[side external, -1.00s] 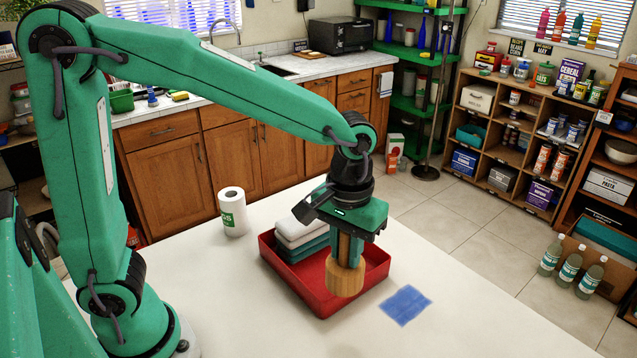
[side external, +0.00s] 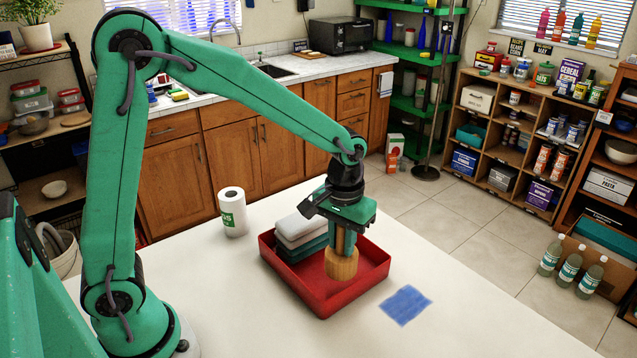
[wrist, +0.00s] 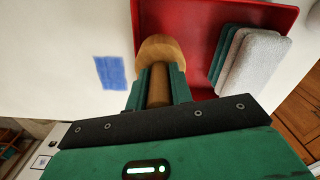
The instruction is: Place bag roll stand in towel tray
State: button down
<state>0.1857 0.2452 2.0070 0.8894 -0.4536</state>
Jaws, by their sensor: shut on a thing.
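The bag roll stand is a wooden piece with a round base (side external: 341,264) and an upright post. My gripper (side external: 344,242) points down and is shut on the post; the wrist view also shows the post between the fingers (wrist: 159,72). The towel tray (side external: 318,309) is red and shallow, on the white table. The stand's base is upright over the tray's open part, beside the folded towels; I cannot tell whether it touches the tray floor. In the wrist view the base (wrist: 158,48) overlaps the tray's left edge.
Folded white and green towels (side external: 297,228) fill the tray's left part. A white roll with a green label (side external: 232,212) stands left of the tray. A blue patch (side external: 406,305) lies on the table (side external: 250,325) at right. The table's front is clear.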

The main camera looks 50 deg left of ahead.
aim_at(340, 251)
jog(key=shift+w+a+f, duration=0.85)
jog(key=shift+w+a, duration=0.05)
jog(key=shift+a, duration=0.25)
jog(key=shift+f, duration=2)
jog(key=shift+f, duration=0.1)
jog(key=c, duration=1.2)
grip_release()
jog(key=shift+c, duration=0.2)
notch_tip(340, 251, up, 12)
jog(key=shift+f, duration=0.2)
jog(key=shift+r, duration=0.35)
